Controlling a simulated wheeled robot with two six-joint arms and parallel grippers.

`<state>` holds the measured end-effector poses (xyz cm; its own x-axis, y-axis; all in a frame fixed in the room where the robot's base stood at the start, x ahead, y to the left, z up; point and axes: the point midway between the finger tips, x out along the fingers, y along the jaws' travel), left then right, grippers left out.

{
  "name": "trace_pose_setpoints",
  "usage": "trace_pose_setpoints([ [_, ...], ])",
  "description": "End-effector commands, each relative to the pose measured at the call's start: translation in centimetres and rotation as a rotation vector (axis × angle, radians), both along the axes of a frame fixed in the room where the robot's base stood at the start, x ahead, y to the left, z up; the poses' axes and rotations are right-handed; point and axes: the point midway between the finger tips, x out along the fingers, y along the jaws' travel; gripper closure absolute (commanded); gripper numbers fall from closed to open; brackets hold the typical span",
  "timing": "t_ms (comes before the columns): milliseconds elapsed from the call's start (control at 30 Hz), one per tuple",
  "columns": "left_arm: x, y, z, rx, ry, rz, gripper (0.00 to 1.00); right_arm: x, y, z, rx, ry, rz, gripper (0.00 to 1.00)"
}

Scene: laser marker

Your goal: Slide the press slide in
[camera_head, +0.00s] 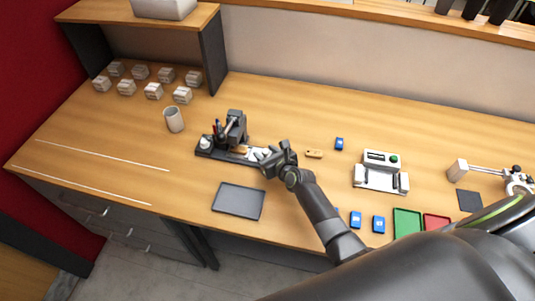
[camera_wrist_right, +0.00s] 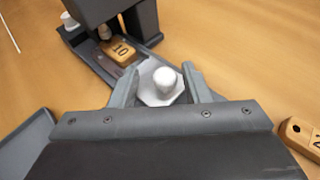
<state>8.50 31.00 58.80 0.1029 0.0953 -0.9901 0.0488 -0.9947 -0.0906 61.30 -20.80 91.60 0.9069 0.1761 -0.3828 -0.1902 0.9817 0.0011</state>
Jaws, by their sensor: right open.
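The press (camera_head: 236,128) is a dark device with a long flat base on the table, left of centre. Its slide (camera_wrist_right: 158,84) shows in the right wrist view as a pale plate with a white round knob, at the near end of the dark rail. A wooden tag (camera_wrist_right: 122,52) with dark markings lies on the rail near the press head (camera_wrist_right: 140,18). My right gripper (camera_head: 264,154) is open at the near end of the press; in the wrist view its fingers (camera_wrist_right: 166,82) stand on both sides of the knob. Whether they touch it I cannot tell. My left gripper is not in view.
A dark tray (camera_head: 238,201) lies in front of the press. Another wooden tag (camera_head: 314,154) lies right of the gripper. A white device (camera_head: 381,172) with a green button stands further right. A cup (camera_head: 173,119) stands to the left.

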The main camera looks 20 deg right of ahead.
Motion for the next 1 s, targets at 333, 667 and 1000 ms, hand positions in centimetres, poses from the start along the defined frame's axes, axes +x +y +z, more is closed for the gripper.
trace_pose_setpoints([
  [333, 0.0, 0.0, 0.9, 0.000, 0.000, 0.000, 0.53, -3.0, -0.6, 1.4, -0.002, 0.001, -0.001, 0.57],
  [667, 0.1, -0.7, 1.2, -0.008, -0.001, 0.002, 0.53, -8.3, -1.5, 3.5, -0.002, 0.001, 0.000, 0.57],
  [1000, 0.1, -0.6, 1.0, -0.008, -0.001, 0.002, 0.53, -13.5, -2.4, 5.7, -0.002, 0.001, 0.001, 0.57],
])
